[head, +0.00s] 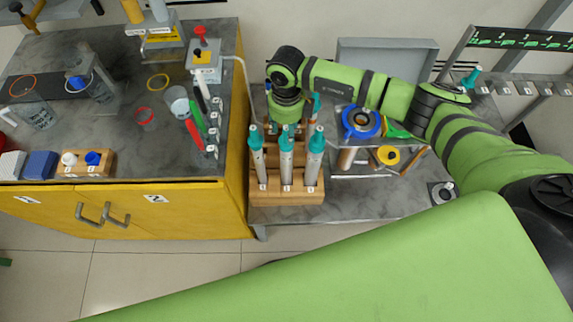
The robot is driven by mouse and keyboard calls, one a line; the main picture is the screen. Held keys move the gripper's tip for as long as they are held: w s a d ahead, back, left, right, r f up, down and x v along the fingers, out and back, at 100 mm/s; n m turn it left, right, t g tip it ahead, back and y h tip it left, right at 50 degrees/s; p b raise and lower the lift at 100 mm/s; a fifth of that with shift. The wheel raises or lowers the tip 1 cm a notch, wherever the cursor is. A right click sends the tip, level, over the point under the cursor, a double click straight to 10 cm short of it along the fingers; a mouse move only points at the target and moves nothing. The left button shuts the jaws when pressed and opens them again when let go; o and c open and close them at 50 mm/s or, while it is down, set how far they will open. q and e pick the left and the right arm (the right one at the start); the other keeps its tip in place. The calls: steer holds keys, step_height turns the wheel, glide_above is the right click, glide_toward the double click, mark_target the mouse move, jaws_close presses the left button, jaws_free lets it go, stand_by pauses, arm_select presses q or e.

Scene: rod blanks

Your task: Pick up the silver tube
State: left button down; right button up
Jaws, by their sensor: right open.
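Three silver tubes with teal tops stand upright in a light wooden rack (287,196): a left one (260,165), a middle one (286,168) and a right one (314,165). I cannot tell which one the task means. Another teal top (316,103) shows behind the rack. My right gripper (284,124) hangs pointing down behind the front row, over the rear of the rack. It is open; its fingertips are small and partly hidden by the tubes' teal tops. My left gripper is not in view.
The rack stands on a grey table (385,205), beside a yellow cabinet (235,205) bearing beakers, markers and a small stand. Right of the rack is a shelf unit with a blue ring-shaped item (347,122) and a yellow roll (388,155). A grey box (400,45) stands behind.

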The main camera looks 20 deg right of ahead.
steer(key=shift+f, duration=0.8)
jaws_close()
